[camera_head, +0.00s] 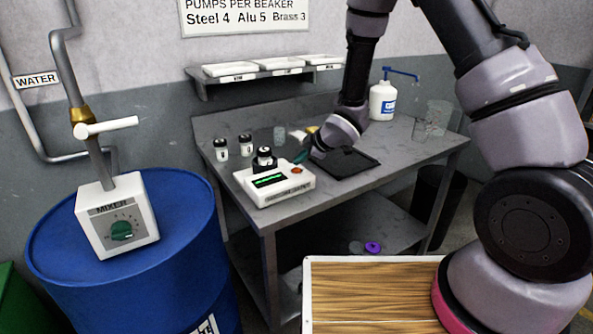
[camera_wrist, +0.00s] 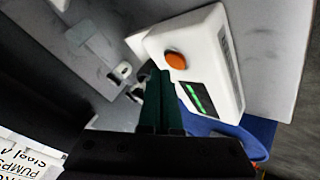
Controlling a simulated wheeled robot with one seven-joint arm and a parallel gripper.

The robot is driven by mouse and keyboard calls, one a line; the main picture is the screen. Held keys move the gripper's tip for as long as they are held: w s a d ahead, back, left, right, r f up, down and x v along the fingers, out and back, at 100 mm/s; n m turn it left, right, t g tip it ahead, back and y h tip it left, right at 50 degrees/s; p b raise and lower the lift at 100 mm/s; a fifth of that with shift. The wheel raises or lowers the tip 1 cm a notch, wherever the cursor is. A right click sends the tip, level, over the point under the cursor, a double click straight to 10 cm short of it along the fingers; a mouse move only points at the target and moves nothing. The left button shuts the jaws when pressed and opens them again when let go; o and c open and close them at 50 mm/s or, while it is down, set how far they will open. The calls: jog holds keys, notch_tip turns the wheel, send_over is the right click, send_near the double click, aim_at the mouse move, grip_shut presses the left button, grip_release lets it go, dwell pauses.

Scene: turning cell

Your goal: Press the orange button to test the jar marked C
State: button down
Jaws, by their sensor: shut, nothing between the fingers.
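The white tester box (camera_head: 291,187) stands on the grey table, with a lit green display (camera_head: 270,181). A black-lidded jar (camera_head: 264,156) sits on top of it; I cannot read its letter. The orange button (camera_wrist: 176,60) shows clear in the wrist view on the tester's face. My gripper (camera_wrist: 159,72) is shut and empty, its green fingertips close beside the button; I cannot tell whether they touch. In the head view my gripper (camera_head: 301,157) is at the tester's right end.
A dark tray (camera_head: 345,163) lies right of the tester. A white pump bottle (camera_head: 382,103) and clear beakers (camera_head: 432,120) stand at the table's right. A shelf (camera_head: 270,72) with white trays hangs behind. A blue drum (camera_head: 130,275) with a mixer box (camera_head: 117,225) stands left.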

aim_at(300, 170)
jog(key=shift+f, duration=0.1)
dwell(0.7)
jog(key=shift+f, duration=0.3)
jog(key=shift+f, duration=0.4)
dwell(0.6)
jog(key=shift+r, duration=0.8)
jog(key=shift+r, duration=2.55)
